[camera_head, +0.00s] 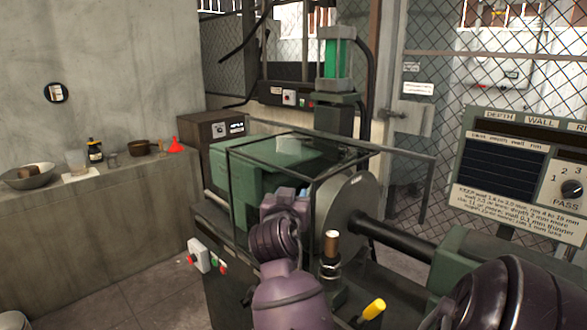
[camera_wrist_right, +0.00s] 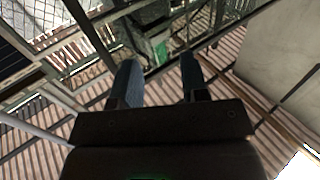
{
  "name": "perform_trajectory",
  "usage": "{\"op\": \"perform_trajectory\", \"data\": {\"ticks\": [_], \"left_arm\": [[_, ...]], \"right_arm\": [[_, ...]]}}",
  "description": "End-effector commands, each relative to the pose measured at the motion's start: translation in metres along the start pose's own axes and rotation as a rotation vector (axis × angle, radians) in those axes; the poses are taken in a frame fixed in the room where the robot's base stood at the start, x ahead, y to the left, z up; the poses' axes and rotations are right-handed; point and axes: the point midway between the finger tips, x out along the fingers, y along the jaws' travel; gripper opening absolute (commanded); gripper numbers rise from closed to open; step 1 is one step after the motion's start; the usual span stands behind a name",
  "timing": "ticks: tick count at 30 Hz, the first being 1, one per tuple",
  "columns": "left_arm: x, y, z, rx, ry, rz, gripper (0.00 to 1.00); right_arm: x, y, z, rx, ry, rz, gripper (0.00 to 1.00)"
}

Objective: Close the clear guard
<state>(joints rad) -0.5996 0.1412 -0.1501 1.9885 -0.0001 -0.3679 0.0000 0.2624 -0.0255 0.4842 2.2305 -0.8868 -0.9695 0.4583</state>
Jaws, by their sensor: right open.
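The clear guard (camera_head: 272,165) is a see-through box with thin dark edges in the head view. It sits over the middle of the green spinning machine (camera_head: 236,165), beside a round grey disc (camera_head: 346,212). I cannot tell whether it is fully closed. My left arm rises from the bottom middle, and its end (camera_head: 288,200) overlaps the guard's lower front. The fingers there are hard to make out, and contact is unclear. My right gripper (camera_wrist_right: 158,82) is open and empty in the right wrist view. In the head view only my right arm's links show, at the lower right.
A yellow-tipped lever (camera_head: 374,309) and a copper-topped post (camera_head: 331,245) stand in front. Mesh fencing (camera_head: 500,70) is behind.

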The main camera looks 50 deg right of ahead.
Motion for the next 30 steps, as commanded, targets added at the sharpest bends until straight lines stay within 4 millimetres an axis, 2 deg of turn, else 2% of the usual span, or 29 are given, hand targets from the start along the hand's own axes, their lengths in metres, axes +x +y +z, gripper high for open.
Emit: {"op": "perform_trajectory", "data": {"ticks": [1,3,9,15,23,27,30], "left_arm": [[-0.002,-0.001,-0.005,0.0,0.004,0.0,0.43],[-0.003,-0.001,-0.008,0.0,0.007,-0.001,0.43],[-0.005,-0.001,-0.013,0.0,0.012,-0.001,0.43],[-0.006,-0.002,-0.015,0.001,0.013,-0.001,0.43],[-0.006,-0.002,-0.014,0.001,0.012,-0.001,0.43],[-0.006,-0.002,-0.014,0.001,0.011,-0.001,0.43],[-0.006,-0.002,-0.013,0.001,0.009,-0.001,0.43]], "right_arm": [[0.0,0.0,-0.013,0.005,0.002,0.001,0.41],[0.0,0.0,-0.026,0.006,0.002,0.0,0.41],[0.0,0.0,-0.052,0.002,-0.001,0.001,0.41],[0.0,0.0,-0.061,-0.001,-0.002,0.0,0.41],[0.0,0.0,-0.062,-0.001,-0.003,0.0,0.41],[0.0,-0.002,-0.059,-0.011,-0.003,-0.009,0.21],[-0.001,-0.009,-0.048,-0.044,-0.002,-0.046,0.06]]}}
